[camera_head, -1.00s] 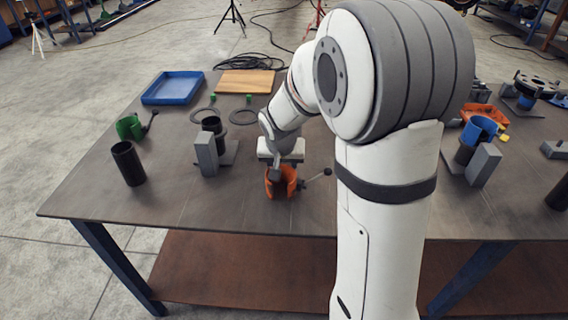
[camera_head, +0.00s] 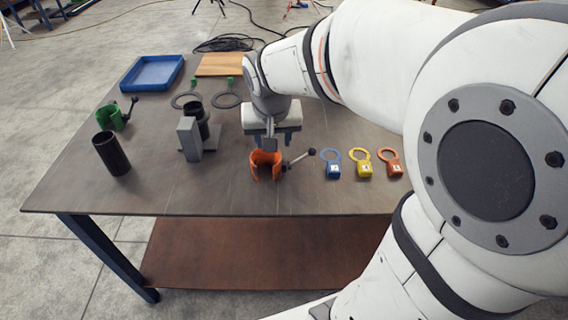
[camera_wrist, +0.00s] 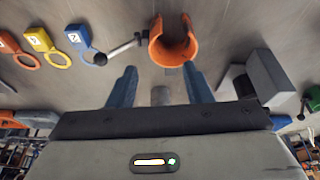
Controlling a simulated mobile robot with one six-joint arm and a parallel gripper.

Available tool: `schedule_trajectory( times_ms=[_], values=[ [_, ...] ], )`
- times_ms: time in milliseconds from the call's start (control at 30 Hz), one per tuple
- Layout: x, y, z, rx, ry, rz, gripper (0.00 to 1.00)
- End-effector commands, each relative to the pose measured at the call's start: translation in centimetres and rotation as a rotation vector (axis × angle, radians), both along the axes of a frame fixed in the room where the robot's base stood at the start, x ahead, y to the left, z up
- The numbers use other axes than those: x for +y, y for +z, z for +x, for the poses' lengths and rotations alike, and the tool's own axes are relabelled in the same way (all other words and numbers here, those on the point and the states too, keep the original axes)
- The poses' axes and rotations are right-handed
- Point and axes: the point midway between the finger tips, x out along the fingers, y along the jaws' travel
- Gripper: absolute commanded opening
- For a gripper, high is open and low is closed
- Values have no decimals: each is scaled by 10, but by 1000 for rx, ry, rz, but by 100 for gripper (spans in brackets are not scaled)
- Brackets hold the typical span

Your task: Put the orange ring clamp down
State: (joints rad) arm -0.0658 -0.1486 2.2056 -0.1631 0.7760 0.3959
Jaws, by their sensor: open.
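The orange ring clamp (camera_head: 265,163) stands on the table near its front edge, with its dark-knobbed lever pointing right. In the wrist view the orange ring clamp (camera_wrist: 172,42) lies beyond my fingertips, its opening facing away from me. My gripper (camera_head: 270,143) is just behind and above the clamp in the head view. In the wrist view my gripper (camera_wrist: 160,72) has its two blue-grey fingers spread apart with nothing between them. A small gap seems to separate the fingers from the clamp.
Blue (camera_head: 332,165), yellow (camera_head: 362,163) and orange (camera_head: 390,163) tags lie right of the clamp. A grey block (camera_head: 189,139) beside a dark pipe (camera_head: 199,118) stands left. A black cylinder (camera_head: 112,153), green clamp (camera_head: 113,117) and blue tray (camera_head: 153,73) are farther left. Bare table lies in front.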

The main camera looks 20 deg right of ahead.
Motion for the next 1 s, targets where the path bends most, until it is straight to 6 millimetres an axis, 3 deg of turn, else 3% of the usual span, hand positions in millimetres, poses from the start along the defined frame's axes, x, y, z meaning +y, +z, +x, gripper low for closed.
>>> schedule_trajectory(
  times_ms=[100, 200, 333, 467, 733, 1000],
  values=[
    [-3, -5, -58, 48, 80, 8, 45],
    [-2, -14, -98, 87, 147, 17, 45],
    [-1, -23, -130, 117, 210, 30, 45],
    [-3, -26, -142, 128, 234, 35, 45],
    [-3, -25, -141, 128, 235, 34, 45],
    [-3, 18, -143, 114, 236, 30, 45]
  ],
)
